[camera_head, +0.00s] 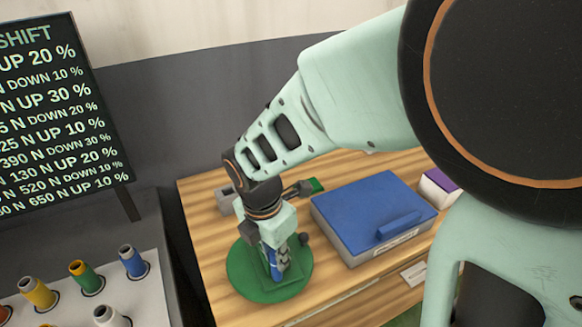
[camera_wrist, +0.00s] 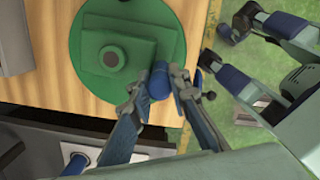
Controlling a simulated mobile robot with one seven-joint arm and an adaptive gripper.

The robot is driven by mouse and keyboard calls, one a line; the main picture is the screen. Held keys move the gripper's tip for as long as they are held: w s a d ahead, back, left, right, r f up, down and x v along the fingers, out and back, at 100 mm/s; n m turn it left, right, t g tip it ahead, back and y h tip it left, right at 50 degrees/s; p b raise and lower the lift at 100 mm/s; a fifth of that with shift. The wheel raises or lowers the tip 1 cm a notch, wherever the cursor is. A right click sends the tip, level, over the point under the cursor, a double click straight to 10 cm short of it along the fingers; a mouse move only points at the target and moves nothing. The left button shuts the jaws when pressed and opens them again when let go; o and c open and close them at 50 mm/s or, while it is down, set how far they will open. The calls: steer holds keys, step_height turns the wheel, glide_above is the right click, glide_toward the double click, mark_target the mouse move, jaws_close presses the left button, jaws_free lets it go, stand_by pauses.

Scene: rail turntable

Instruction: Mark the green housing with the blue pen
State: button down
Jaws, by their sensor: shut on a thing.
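The green housing (camera_wrist: 92,50) is a square block on a green round disc (camera_wrist: 172,22), with a dark round spot on a smaller raised square part. In the head view, the disc (camera_head: 242,272) is on the wooden table, and my gripper covers part of the housing. My gripper (camera_wrist: 157,85) is shut on the blue pen (camera_wrist: 158,78), whose rounded blue end shows between the fingertips. In the wrist view, the pen appears beside the housing's lower right corner, over the disc's edge. I cannot tell whether the pen touches anything below.
A blue case (camera_head: 365,208) with a handle stands right of the disc, with a purple-and-white box (camera_head: 440,187) behind it. A white rack (camera_head: 75,308) at left holds several coloured cylinders. A dark text board (camera_head: 58,110) stands behind the rack. Small grey parts lie behind my gripper.

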steer(key=shift+w+d+p, duration=0.3)
steer(key=shift+d, duration=0.35)
steer(key=shift+w+d+p, duration=0.25)
steer(key=shift+w+d, duration=0.05)
steer(key=shift+d, duration=0.3)
stand_by(0.5)
step_height(320, 180, up, 7)
steer(key=p, duration=0.6)
steer(key=shift+s, duration=0.1)
stand_by(0.6)
